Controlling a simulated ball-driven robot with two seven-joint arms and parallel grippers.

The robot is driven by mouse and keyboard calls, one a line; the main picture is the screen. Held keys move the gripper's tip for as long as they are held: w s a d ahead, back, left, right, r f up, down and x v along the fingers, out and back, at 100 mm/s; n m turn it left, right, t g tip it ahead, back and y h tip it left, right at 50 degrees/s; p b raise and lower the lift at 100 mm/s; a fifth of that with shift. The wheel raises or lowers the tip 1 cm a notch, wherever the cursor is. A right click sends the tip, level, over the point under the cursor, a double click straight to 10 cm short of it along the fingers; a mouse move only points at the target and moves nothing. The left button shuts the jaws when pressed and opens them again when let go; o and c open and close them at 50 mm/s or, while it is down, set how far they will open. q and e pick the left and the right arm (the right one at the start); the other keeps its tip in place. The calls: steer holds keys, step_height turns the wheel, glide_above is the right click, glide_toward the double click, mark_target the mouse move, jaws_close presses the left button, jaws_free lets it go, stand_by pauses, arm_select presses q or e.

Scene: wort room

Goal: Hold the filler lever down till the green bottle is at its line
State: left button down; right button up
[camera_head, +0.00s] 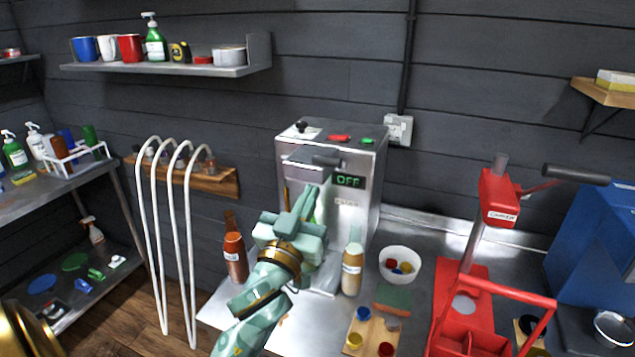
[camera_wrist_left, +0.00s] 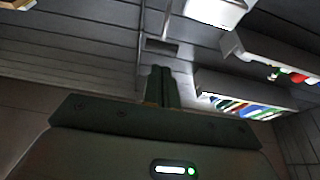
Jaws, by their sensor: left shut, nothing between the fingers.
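The filler (camera_head: 359,225) is a steel box on the bench, its display reading OFF. Its dark lever (camera_head: 318,160) sticks out at the front near the top. My left gripper (camera_head: 308,192) is in front of the filler, just below the lever, its fingers together and empty. In the left wrist view the shut fingers (camera_wrist_left: 160,85) point at a dark bar; I cannot tell whether they touch it. A sliver of green (camera_head: 317,208) behind the gripper may be the green bottle; its fill level and line are hidden. My right gripper is out of view.
A brown bottle (camera_head: 235,256) stands left of the filler and a pale-topped bottle (camera_head: 352,268) right of my gripper. A white bowl (camera_head: 411,258) with caps and a red capper (camera_head: 462,285) are farther right. White curved pipes (camera_head: 157,230) stand at the left.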

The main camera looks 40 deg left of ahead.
arm_select(q)
steer(key=v, duration=0.4)
steer(key=shift+r, duration=0.1)
stand_by(0.4)
